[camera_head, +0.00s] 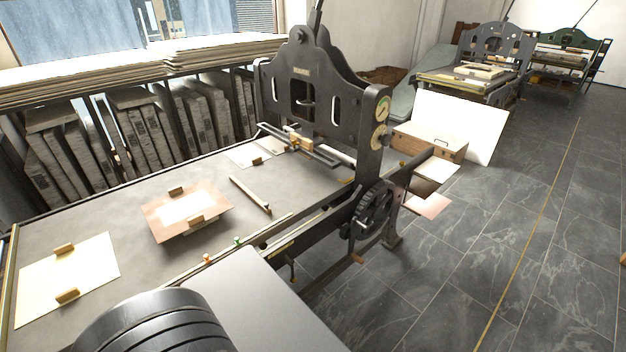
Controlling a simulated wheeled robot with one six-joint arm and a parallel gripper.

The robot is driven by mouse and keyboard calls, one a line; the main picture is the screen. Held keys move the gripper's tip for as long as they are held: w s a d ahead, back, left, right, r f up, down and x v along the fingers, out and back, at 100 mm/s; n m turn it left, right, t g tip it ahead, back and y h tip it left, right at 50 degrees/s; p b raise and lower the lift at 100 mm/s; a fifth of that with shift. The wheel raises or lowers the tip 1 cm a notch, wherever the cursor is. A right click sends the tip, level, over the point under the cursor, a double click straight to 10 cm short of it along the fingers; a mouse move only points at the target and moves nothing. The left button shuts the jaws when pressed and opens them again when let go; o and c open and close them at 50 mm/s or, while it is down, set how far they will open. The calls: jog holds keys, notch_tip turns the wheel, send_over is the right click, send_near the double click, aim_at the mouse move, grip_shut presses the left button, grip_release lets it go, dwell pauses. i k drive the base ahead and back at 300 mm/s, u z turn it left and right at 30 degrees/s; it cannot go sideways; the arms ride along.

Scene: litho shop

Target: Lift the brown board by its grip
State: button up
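The brown board (158,222) lies flat on the grey bed of the press (105,200), left of centre. A pale sheet (182,207) covers its middle. Two small brown grips stand on the board, one near its far edge (176,191) and one near its near edge (196,219). Nothing touches either grip. My gripper is not in view, so its state does not show.
A cream board (75,270) with two similar grips lies at the near left of the bed. A thin bar (250,194) lies right of the brown board. The dark press frame (325,95) rises behind. Stone slabs (150,140) fill a rack at left.

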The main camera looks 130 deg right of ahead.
aim_at(185, 204)
jog(key=i, duration=0.65)
jog(key=z, duration=4.6)
jog(key=i, duration=0.5)
jog(key=z, duration=0.05)
jog(key=k, duration=0.5)
jog(key=z, duration=1.55)
jog(key=i, duration=1.4)
jog(key=u, duration=0.05)
